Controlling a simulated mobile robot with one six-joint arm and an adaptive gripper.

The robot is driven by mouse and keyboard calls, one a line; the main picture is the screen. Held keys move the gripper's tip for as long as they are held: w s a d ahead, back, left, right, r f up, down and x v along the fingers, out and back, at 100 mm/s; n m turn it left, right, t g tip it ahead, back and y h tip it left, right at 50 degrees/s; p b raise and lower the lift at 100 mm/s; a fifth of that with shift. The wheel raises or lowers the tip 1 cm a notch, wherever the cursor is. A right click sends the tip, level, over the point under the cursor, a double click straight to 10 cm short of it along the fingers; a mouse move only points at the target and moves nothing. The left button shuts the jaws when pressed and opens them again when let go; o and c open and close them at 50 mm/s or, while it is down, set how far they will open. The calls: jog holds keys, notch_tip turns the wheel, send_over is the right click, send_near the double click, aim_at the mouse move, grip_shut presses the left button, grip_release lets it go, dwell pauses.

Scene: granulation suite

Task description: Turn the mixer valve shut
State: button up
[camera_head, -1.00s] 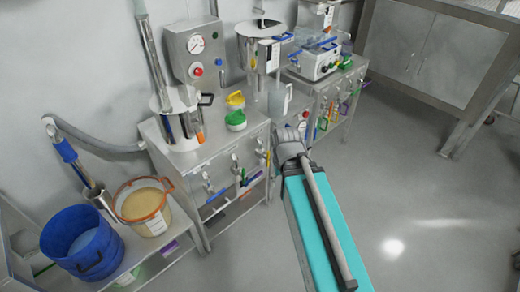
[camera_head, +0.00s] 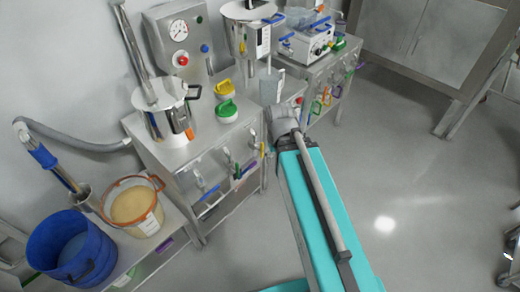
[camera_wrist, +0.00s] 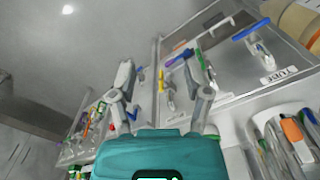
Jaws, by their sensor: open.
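My gripper shows in the wrist view (camera_wrist: 160,82) with its two grey fingers spread apart and nothing between them. In the head view my arm hides most of it, near the right front corner of the steel cabinet (camera_head: 165,165). Several valves with coloured handles line the cabinet front. In the wrist view, a blue-handled valve (camera_wrist: 252,32) is at upper right, above a small label, and a yellow-handled valve (camera_wrist: 161,80) lies beyond the gap between my fingers. A green handle (camera_wrist: 200,60) is by the right finger. I cannot tell which valve is the mixer's.
A steel vessel (camera_head: 168,120), a gauge panel (camera_head: 178,38) and a green-lidded container (camera_head: 227,110) stand on the cabinet. A blue bucket (camera_head: 72,248) and an orange-rimmed tub (camera_head: 130,205) sit on the low shelf at left.

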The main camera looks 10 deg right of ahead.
jog(key=shift+f, duration=0.1)
jog(key=n+t+y+b, duration=0.75)
jog(key=t+b, duration=0.35)
jog(key=b, duration=2.4)
send_near(263, 150)
jog(key=shift+y+v, duration=0.25)
jog(key=shift+v, duration=1.35)
jog(key=shift+w+d, duration=0.1)
jog(key=shift+w, duration=0.05)
jog(key=b+x, duration=0.5)
jog(key=x, duration=0.8)
jog(key=shift+w+f, duration=0.2)
jog(key=shift+w, duration=0.05)
